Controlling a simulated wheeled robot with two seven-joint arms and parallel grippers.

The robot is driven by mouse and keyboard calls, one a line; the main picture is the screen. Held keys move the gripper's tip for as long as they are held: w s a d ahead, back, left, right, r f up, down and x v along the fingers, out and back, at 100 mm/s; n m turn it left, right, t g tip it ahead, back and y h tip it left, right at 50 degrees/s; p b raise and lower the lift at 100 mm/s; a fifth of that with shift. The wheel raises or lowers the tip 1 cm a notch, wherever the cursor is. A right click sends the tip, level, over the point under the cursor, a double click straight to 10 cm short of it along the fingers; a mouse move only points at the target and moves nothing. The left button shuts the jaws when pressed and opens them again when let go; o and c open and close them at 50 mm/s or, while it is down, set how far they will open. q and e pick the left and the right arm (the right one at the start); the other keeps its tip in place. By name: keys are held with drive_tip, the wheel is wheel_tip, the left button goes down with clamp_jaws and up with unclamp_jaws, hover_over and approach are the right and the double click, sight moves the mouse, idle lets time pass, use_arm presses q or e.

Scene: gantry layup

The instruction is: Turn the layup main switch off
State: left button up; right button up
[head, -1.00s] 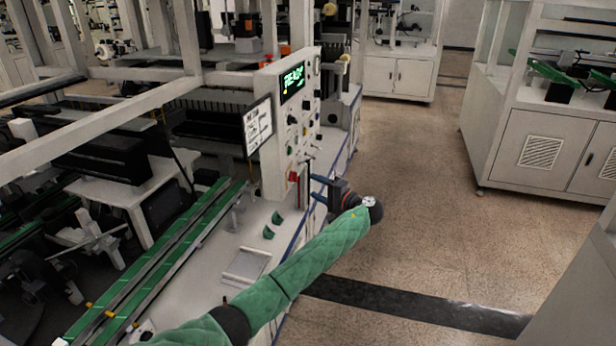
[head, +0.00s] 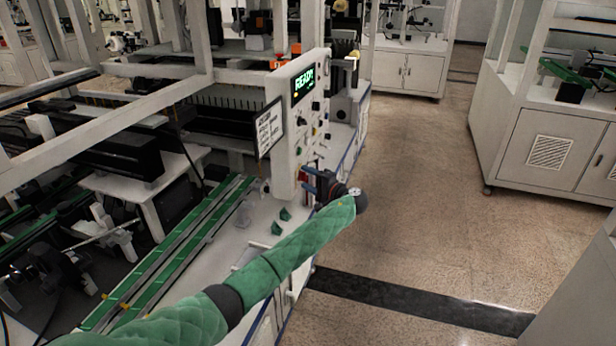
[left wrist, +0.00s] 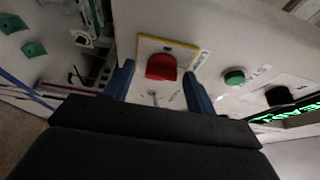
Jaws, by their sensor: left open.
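The red switch knob (left wrist: 161,67) sits on a pale plate with a yellow edge, on the face of the control panel (head: 284,172). In the left wrist view it lies between the two blue fingers of my left gripper (left wrist: 158,72), which are open on either side of it. I cannot tell whether the fingers touch it. In the head view my left gripper (head: 310,182) is close to the lower part of the panel face, and the knob is mostly hidden there. My right gripper is not in view.
A green knob (left wrist: 234,76) and a black knob (left wrist: 279,96) sit beside the red one. The panel's display (head: 304,83) shows green text. A white sign (head: 269,127) hangs at the panel's left. Open floor (head: 420,190) lies to the right, before a cabinet (head: 545,150).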

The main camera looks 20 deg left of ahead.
use_arm(q)
drive_tip(key=shift+a, duration=0.15)
drive_tip(key=shift+c, duration=0.3)
drive_tip(key=c, duration=0.9)
drive_tip(key=shift+f, duration=0.1)
